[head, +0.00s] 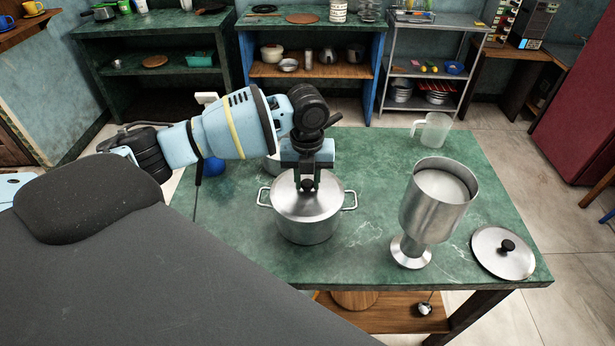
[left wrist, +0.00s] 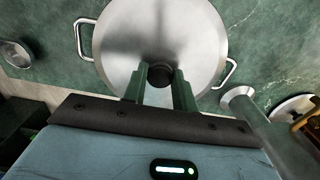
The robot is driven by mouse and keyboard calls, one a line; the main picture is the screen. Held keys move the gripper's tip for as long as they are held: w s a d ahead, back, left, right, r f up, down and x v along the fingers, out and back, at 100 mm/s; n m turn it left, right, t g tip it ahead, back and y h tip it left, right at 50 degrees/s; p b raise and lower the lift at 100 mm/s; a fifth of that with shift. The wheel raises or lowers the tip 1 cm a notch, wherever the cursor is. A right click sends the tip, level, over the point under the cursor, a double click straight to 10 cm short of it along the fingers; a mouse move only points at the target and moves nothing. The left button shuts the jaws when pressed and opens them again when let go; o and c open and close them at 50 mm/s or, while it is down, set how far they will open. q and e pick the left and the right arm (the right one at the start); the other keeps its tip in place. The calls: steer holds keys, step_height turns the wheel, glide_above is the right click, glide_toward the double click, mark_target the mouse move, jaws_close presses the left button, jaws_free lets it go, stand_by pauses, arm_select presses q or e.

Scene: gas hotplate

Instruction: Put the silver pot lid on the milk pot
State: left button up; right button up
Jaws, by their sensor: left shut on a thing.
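A silver lid (head: 318,190) with a dark knob is over a silver two-handled pot (head: 307,230), which I take to be the milk pot. The lid appears to rest on the rim; I cannot tell whether it is fully seated. My left gripper (head: 307,184) points down and is shut on the knob. In the left wrist view the knob (left wrist: 159,75) is between the two fingertips, and the lid (left wrist: 160,30) is about centred between the pot's handles (left wrist: 84,38). A second silver lid (head: 490,258) with a black knob lies at the table's right front. My right gripper is not in view.
On the green table (head: 385,250), a tall silver vessel (head: 430,212) on a flared base stands right of the pot. A clear jug (head: 434,130) is at the back right. A blue object (head: 213,166) and another silver vessel (head: 272,165) are partly hidden by my left arm.

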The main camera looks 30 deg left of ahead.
arm_select(q)
steer(key=shift+f, duration=0.15)
steer(key=o, duration=1.1)
steer(key=shift+r, duration=0.4)
step_height(320, 180, up, 6)
steer(key=shift+r, duration=0.5)
